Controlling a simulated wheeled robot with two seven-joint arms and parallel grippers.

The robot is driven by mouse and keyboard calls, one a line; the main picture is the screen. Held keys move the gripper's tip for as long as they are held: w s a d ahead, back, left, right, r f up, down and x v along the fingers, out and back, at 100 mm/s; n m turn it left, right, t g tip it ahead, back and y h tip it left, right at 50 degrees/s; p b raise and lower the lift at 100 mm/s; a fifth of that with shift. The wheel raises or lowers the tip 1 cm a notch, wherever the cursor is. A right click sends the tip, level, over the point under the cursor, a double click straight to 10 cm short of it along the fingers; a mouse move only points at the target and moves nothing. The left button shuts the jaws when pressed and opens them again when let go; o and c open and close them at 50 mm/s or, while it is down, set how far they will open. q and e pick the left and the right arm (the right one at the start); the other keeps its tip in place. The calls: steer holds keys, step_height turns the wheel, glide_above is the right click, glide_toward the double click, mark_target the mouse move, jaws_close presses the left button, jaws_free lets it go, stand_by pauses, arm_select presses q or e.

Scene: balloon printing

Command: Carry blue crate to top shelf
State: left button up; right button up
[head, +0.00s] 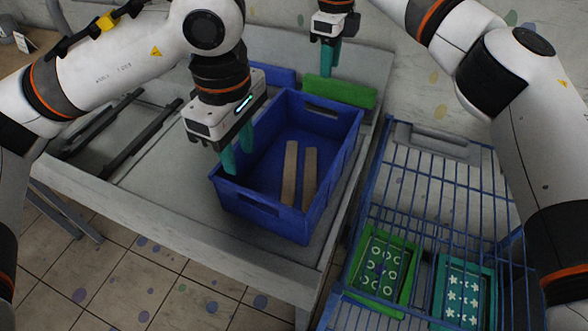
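The blue crate (264,207) stands on the grey table, with two brown strips (290,170) lying inside it. My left gripper (238,153) is at the crate's left rim, its teal fingers apart with a gap between them. I cannot tell whether the fingers touch the rim. My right gripper (330,58) is beyond the crate's far side, pointing down near a green block or bin (340,92). Its teal fingers look close together, and their opening is unclear. I cannot tell which surface is the top shelf.
A blue wire rack (425,180) stands right of the table, with a green tray (400,243) and a teal tray (487,275) lower in it. Another blue item (277,75) is behind the crate. Dark rails (130,142) lie on the table's left. Tiled floor shows in front.

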mark_target(246, 189)
steer(key=shift+w, duration=0.1)
